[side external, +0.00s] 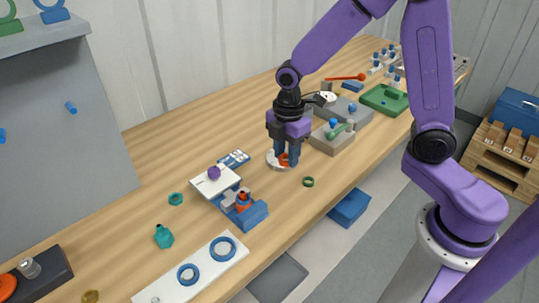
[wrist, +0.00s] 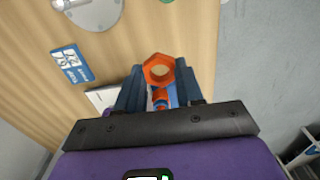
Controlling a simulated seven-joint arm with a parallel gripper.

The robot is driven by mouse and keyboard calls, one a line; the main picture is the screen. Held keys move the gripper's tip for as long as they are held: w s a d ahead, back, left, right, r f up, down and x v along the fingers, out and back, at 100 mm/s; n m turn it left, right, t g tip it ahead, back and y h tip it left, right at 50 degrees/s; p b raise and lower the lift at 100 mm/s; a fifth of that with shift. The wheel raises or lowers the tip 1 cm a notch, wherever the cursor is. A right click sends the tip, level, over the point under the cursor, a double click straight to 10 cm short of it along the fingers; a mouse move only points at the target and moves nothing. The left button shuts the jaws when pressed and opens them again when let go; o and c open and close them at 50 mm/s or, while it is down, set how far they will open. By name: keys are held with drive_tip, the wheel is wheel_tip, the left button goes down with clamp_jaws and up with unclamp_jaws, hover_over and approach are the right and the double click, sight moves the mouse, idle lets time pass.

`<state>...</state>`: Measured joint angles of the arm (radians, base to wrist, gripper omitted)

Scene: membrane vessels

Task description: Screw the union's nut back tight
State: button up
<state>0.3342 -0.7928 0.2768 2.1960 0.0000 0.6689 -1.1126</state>
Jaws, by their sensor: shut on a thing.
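The orange hex nut (wrist: 147,72) is held between the fingertips of my gripper (wrist: 160,75), with its open hole facing the wrist camera. In the side external view my gripper (side external: 286,160) points down with the orange nut (side external: 284,159) between its fingers, over or near a round grey dish (side external: 271,157). The orange union body (side external: 243,199) stands in a blue holder (side external: 252,215), apart from the nut and nearer the camera. In the wrist view the union body (wrist: 160,98) shows between the fingers, partly hidden by them.
A white plate with a purple knob (side external: 213,182) stands beside the holder. A blue-and-white card (side external: 234,159) lies behind it. A green ring (side external: 308,182) lies right of the dish. The table's front edge is close.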

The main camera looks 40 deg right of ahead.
drive_tip(key=s+d+r, duration=0.1)
drive_tip(key=s+r, duration=0.1)
drive_tip(key=s, duration=0.3)
drive_tip(key=n, duration=1.8)
hover_over(242, 192)
drive_tip(key=shift+f, duration=2.85)
drive_tip(key=o, duration=1.1)
drive_tip(key=shift+r, duration=0.1)
